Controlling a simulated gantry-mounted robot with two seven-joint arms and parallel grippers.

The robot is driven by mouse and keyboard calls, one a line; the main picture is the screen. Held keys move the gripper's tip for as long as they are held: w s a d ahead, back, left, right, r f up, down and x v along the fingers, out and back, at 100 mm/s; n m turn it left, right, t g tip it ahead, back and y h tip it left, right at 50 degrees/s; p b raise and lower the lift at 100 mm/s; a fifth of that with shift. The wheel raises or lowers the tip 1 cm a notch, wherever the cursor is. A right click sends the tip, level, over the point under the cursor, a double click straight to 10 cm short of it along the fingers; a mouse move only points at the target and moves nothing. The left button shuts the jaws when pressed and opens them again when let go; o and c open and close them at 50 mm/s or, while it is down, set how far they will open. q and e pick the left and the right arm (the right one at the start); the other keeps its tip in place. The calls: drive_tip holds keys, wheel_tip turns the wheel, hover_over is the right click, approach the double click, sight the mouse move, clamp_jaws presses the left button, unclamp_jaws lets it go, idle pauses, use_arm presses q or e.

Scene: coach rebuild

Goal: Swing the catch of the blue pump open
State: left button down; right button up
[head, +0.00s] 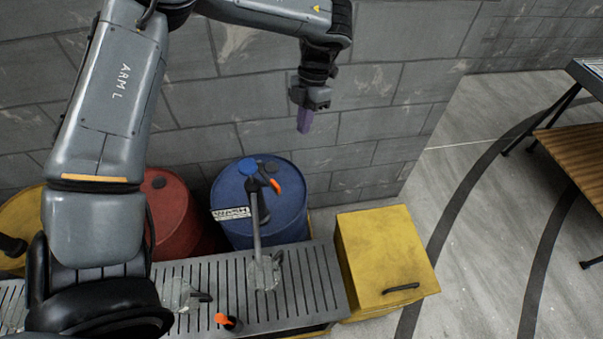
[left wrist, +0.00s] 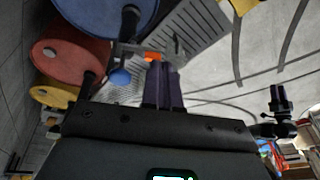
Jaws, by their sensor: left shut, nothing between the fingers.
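The blue pump shows in the head view as a blue head (head: 250,165) with a grey pipe, in front of the blue drum (head: 285,215). An orange-tipped black catch (head: 274,186) sticks out at its right side. In the left wrist view the pump's blue head (left wrist: 120,77) and an orange part (left wrist: 152,57) lie just beyond the fingers. My left gripper (head: 304,122) is shut and empty, its purple fingers pointing down, above and right of the pump, apart from it. What looks like my right gripper (left wrist: 280,95) shows small and dark at the right of the left wrist view; its fingers are unclear.
A red drum (head: 170,210) and a yellow drum (head: 22,215) stand left, partly behind my left arm. A slotted grey grate (head: 320,285) lies in front, with a second orange-tipped part (head: 228,321). A yellow box (head: 385,250) stands right. A block wall rises behind.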

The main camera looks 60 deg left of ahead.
use_arm(q)
wheel_tip(320, 180, down, 3)
drive_tip(key=d+g+y, duration=0.1)
drive_tip(key=d, duration=0.1)
hover_over(269, 178)
drive_tip(key=w+d, duration=0.4)
wheel_tip(269, 178, down, 9)
drive_tip(key=shift+s+f+m, duration=0.1)
drive_tip(key=shift+s+m, duration=0.3)
drive_tip(key=shift+s, duration=0.15)
